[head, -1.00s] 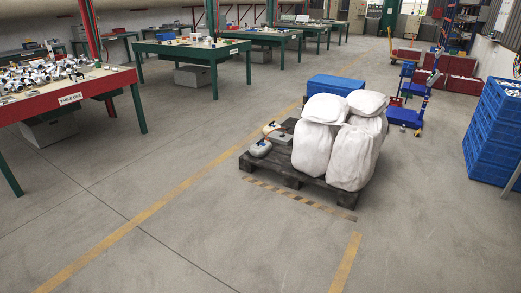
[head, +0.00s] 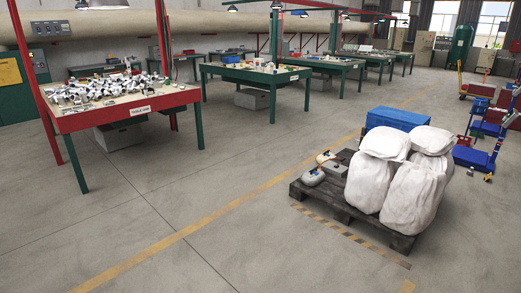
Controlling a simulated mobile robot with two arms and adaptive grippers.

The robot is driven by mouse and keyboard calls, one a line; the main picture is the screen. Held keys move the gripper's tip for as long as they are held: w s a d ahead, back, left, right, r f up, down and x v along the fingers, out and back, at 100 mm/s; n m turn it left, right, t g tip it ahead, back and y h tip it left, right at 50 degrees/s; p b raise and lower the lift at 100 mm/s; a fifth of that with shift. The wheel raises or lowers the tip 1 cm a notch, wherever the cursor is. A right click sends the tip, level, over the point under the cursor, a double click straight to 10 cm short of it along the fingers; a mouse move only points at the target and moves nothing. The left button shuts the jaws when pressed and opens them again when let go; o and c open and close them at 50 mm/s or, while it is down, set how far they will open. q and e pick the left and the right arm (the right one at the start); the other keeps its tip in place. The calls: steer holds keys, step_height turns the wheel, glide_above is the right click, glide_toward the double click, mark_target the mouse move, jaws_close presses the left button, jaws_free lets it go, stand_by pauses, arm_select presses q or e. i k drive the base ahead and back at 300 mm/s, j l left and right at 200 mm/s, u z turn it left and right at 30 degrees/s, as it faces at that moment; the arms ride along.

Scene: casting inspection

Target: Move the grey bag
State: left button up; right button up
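A small light-grey rounded bag-like item (head: 312,177) with a dark patch on top lies at the left corner of a dark pallet (head: 345,214). Behind it on the pallet are a similar beige item (head: 325,157) and a grey block-like item (head: 336,168). I cannot tell for sure which of these is the grey bag. Several large white sacks (head: 370,182) stand stacked on the right part of the pallet, close to the small items. Neither of my grippers shows in the head view.
A blue crate (head: 397,118) sits behind the white sacks. A blue trolley (head: 474,158) is at the right. The floor in front (head: 200,245) is clear.

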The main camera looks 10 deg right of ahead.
mark_target(314, 177)
steer(key=i+l+z, duration=0.3)
steer(key=i, duration=0.85)
steer(key=i+z, duration=0.3)
steer(key=i, duration=0.85)
